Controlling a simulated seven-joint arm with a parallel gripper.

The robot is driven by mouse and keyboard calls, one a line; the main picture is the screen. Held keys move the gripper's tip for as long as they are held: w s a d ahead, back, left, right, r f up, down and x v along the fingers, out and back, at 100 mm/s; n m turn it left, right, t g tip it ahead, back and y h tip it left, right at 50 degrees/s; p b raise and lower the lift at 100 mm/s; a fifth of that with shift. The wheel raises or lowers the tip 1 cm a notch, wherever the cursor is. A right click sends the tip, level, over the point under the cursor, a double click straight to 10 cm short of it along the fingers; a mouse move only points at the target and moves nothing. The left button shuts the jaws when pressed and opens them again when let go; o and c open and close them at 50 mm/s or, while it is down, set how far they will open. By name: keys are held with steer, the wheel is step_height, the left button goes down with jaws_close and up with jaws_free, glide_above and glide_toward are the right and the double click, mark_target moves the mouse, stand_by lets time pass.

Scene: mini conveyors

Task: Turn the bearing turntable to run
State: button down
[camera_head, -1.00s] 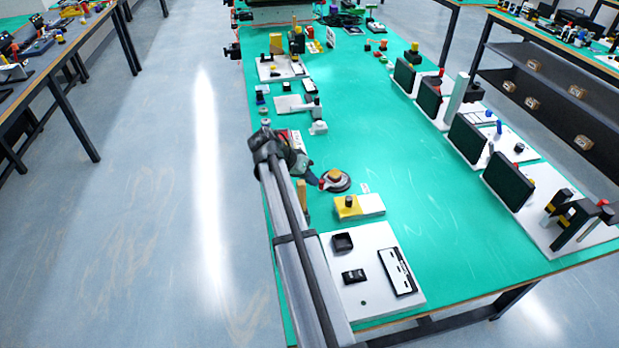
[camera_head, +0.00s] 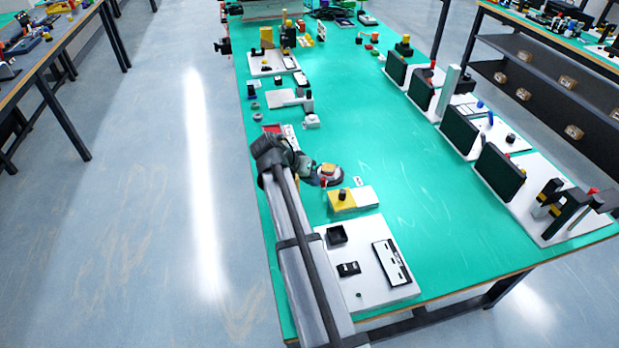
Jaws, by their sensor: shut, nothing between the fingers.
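The turntable (camera_head: 340,179) is a dark round disc with a tan-orange block on top. It lies on the green table to the right of my arm's end. My gripper (camera_head: 322,182) is small in this view, with a red part near its tip. It is shut and holds nothing, and it sits low at the turntable's left front edge. I cannot tell whether it touches the disc. My arm and wrist hide part of the turntable's left side. Any run mark is too small to read.
A yellow and white block with a dark knob (camera_head: 343,194) stands just in front of the turntable. A white board (camera_head: 375,262) with black parts lies nearer. Black panels (camera_head: 459,130) line the right side. The middle of the green table (camera_head: 410,170) is clear.

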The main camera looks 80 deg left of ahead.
steer(key=shift+w+d, duration=0.1)
steer(key=shift+d, duration=0.05)
stand_by(0.5)
steer(key=v, duration=1.3)
steer(key=shift+m+h, duration=0.3)
steer(key=shift+m, duration=0.2)
steer(key=w+a+f, duration=0.1)
steer(key=f, duration=0.3)
steer(key=w+a+f, duration=0.2)
steer(key=f, duration=0.2)
steer(key=w+a+f, duration=0.1)
steer(key=f, duration=0.3)
steer(key=shift+w+a+f, duration=0.15)
steer(key=shift+a+f, duration=0.15)
steer(key=shift+a, duration=0.1)
steer(key=shift+w+d, duration=0.65)
steer(key=shift+w, duration=0.35)
steer(key=shift+w+d, duration=0.35)
steer(key=shift+w, duration=0.35)
